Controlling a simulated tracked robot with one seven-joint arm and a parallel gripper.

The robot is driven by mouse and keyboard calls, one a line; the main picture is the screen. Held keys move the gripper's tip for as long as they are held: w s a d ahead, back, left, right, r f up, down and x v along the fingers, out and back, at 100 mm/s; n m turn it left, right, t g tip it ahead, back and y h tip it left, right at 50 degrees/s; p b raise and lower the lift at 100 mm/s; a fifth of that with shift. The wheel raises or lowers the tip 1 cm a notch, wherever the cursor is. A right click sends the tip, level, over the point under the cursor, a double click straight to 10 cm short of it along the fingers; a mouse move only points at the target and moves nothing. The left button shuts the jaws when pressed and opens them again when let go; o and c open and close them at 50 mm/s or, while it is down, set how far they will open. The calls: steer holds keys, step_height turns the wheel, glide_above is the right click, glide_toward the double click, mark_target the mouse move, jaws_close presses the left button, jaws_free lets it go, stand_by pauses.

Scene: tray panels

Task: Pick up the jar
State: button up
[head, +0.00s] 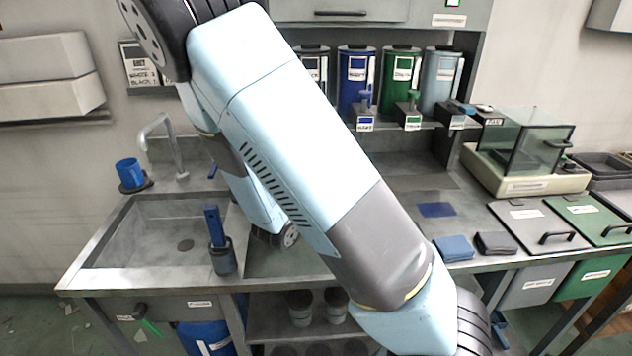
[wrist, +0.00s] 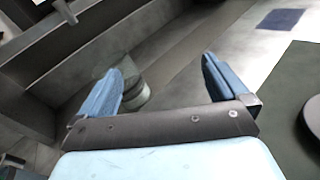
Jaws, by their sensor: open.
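In the wrist view my gripper (wrist: 160,68) is open, with its two blue fingers wide apart and nothing between their tips. A small, pale, round jar-like thing (wrist: 137,97) shows just inside the left finger, which hides part of it. I cannot tell whether they touch. In the head view two jars with dark lids, a left one (head: 300,309) and a right one (head: 335,307), stand on the shelf under the counter. I cannot tell which jar is meant. My arm crosses the head view, and my gripper's fingers cannot be made out there.
The sink (head: 150,240) is at left, with a dark cup holding a blue-handled tool (head: 222,255) at its front edge. Blue (head: 357,80) and green (head: 398,75) canisters stand on the back shelf. A glass-sided box (head: 525,140) is at right. Folded cloths (head: 455,248) lie on the counter.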

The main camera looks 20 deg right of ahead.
steer(key=a+f+n+t+y, duration=0.1)
steer(key=w+a+f+n+t, duration=0.1)
steer(key=a+n, duration=0.1)
steer(key=w+a+n+t+y, duration=0.1)
steer(key=n, duration=0.1)
steer(key=shift+a+f+t+y, duration=0.3)
steer(key=shift+a+f, duration=0.1)
steer(key=shift+w+a, duration=0.1)
steer(key=shift+w, duration=0.1)
steer(key=x, duration=0.8)
steer(key=shift+w+f, duration=0.15)
steer(key=shift+w, duration=0.05)
steer(key=shift+w+a+x, duration=0.1)
steer(key=shift+a+x, duration=0.05)
steer(key=shift+x, duration=1.15)
steer(key=shift+w+a+x, duration=0.15)
steer(key=shift+x, duration=1.1)
steer(key=c, duration=1.4)
